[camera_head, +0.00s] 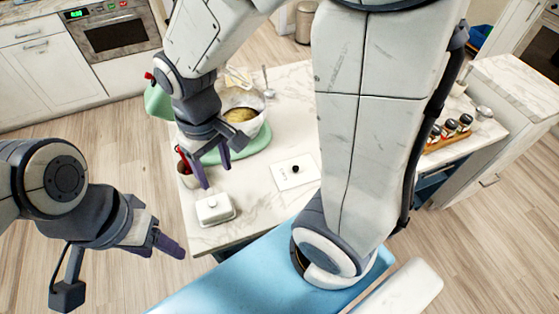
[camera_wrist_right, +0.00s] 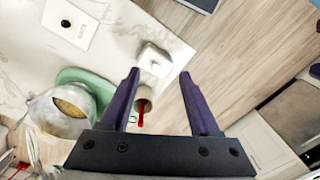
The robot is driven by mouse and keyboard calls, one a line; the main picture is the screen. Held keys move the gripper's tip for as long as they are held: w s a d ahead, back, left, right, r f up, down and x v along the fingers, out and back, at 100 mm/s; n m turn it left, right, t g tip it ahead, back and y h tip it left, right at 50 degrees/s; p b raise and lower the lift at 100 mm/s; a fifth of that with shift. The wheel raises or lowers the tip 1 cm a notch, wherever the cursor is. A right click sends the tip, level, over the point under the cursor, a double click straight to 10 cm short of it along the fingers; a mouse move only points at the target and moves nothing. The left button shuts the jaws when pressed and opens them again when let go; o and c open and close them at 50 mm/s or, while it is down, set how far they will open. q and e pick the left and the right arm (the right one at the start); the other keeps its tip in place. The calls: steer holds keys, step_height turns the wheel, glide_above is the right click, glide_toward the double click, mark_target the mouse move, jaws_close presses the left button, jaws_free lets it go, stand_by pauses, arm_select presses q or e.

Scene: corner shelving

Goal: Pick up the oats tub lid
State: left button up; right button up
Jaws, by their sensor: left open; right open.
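A flat white square with a small black knob and small dark lettering (camera_head: 294,172) lies on the marble counter; it appears to be the oats tub lid, though I cannot read the lettering clearly. It also shows at the upper left of the right wrist view (camera_wrist_right: 72,22). My right gripper (camera_head: 214,174) is open and empty, left of the lid and apart from it. Its two purple fingers show in the wrist view (camera_wrist_right: 158,76), with no lid between them. My left gripper (camera_head: 168,249) is open and empty, off the counter's left side, low in the head view.
A white lidded dish (camera_head: 214,208) stands near the counter's front left corner. A pan or bowl (camera_head: 241,101) with yellowish contents rests on a green board (camera_head: 252,146). A cup with something red (camera_wrist_right: 143,104) is beside it. Small jars (camera_head: 449,129) stand at right. Counter around the lid is clear.

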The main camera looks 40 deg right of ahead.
steer(key=w+d+f+m, duration=0.2)
steer(key=w+d+f, duration=0.1)
steer(key=w+d, duration=0.25)
steer(key=m+g, duration=0.1)
steer(key=m, duration=0.5)
glide_toward(296, 167)
step_height(296, 167, down, 3)
steer(key=shift+s+a+r, duration=0.1)
steer(key=shift+s+a, duration=0.05)
steer(key=f, duration=0.1)
steer(key=f+p, duration=0.1)
steer(key=f, duration=0.1)
steer(key=f+p, duration=0.1)
steer(key=f, duration=0.1)
steer(key=shift+s, duration=0.3)
steer(key=shift+f, duration=0.45)
jaws_close()
